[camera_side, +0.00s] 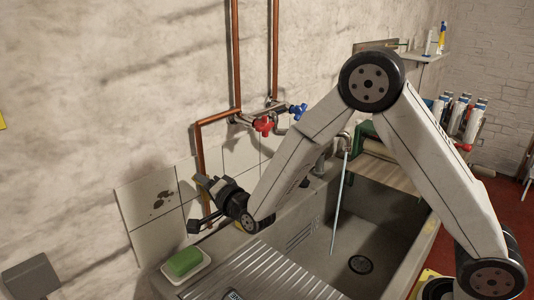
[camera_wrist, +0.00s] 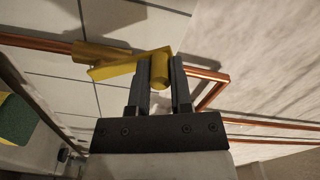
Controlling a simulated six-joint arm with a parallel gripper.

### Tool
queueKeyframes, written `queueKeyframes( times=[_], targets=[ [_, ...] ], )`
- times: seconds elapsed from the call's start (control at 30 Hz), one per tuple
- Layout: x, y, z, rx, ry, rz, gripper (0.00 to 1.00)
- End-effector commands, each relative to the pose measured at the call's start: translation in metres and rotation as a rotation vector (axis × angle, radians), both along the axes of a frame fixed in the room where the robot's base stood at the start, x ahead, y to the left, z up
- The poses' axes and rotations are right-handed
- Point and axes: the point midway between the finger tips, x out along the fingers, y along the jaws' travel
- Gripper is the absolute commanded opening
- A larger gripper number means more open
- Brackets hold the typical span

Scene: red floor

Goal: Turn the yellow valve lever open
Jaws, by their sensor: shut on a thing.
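The yellow valve lever (camera_wrist: 118,68) shows in the wrist view, with its rounded end between my gripper's two fingers. My gripper (camera_wrist: 160,75) is shut on the yellow valve lever at that end. The lever runs left from the fingers toward a yellow valve body (camera_wrist: 90,52) on a copper pipe (camera_wrist: 35,42). In the side view my gripper (camera_side: 199,205) is beside the tiled wall, above the left end of the sink. There the lever is mostly hidden by my gripper, and its angle is hard to tell.
A stone sink (camera_side: 330,225) lies below and right of my gripper, with a stream of water (camera_side: 340,200) falling into it. A green sponge (camera_side: 185,262) lies in a white dish (camera_side: 203,270) just below my gripper. Red (camera_side: 264,125) and blue (camera_side: 298,111) valve handles sit on the wall pipes.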

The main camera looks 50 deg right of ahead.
Motion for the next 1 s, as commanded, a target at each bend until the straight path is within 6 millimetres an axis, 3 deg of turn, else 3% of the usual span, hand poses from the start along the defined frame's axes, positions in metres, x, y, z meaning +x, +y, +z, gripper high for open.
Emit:
queueKeyframes(
  times=[0.5,1.0],
  targets=[
    [0.0,-0.034,0.012,0.449,0.0,-0.003,0.0],
    [0.0,-0.044,0.012,0.594,0.0,-0.002,0.0]
  ],
)
